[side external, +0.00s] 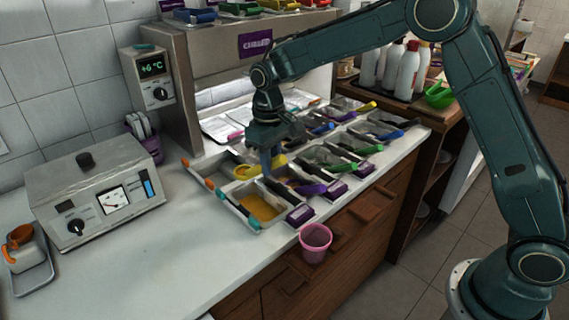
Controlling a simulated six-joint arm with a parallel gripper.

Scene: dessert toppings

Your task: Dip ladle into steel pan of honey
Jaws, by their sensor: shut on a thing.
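A steel pan (281,224) with amber-yellow contents, which look like honey, sits at the near left of the row of pans on the counter. My gripper (267,150) points down above the back of this pan.
Several pans with coloured-handled utensils fill the counter to the right. A pink cup (315,242) is at the front edge. A grey metal box (95,190) with a dial stands at left.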

